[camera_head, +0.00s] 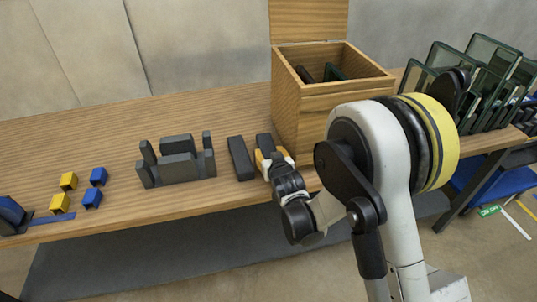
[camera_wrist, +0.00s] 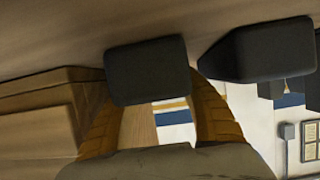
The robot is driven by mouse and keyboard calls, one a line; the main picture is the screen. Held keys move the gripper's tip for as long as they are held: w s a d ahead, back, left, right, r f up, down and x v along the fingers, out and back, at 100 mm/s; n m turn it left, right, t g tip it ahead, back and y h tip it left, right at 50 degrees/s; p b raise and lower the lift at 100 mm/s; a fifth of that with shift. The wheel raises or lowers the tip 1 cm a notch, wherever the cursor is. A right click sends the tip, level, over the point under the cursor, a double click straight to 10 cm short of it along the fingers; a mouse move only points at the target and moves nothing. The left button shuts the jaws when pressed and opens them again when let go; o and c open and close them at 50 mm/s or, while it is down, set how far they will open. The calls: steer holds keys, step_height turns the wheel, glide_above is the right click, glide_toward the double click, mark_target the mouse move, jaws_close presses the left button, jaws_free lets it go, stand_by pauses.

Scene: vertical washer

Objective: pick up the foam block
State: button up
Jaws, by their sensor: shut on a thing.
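A dark grey foam block (camera_head: 264,142) is at my gripper (camera_head: 273,157), near the front of the wooden table beside the wooden box. In the wrist view, the block (camera_wrist: 147,62) sits between the tips of the two orange fingers, and my gripper (camera_wrist: 150,88) is shut on it. Part of the block is hidden by the fingers in the head view. I cannot tell whether it touches the table. A second, similar dark block (camera_head: 240,158) lies just to its left, apart from it; it also shows in the wrist view (camera_wrist: 258,48).
The open wooden box (camera_head: 300,110) with dark items inside stands close behind my gripper. A dark grey slotted holder (camera_head: 178,162) stands to the left. Glass panels (camera_head: 480,75) stand in a rack at right.

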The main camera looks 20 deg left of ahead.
mark_target(267, 152)
steer(key=shift+a+r+p, duration=0.2)
steer(key=shift+r+p, duration=0.2)
steer(key=shift+p, duration=0.05)
step_height(267, 152, up, 11)
steer(key=p, duration=0.5)
steer(key=s+a+p, duration=0.2)
steer(key=s+a, duration=0.3)
steer(key=a, duration=0.3)
steer(key=s+a+p, duration=0.2)
steer(key=s+a, duration=0.3)
steer(key=a, duration=0.3)
steer(key=shift+s+a+f, duration=0.15)
steer(key=shift+s+a, duration=0.05)
steer(key=shift+a, duration=0.15)
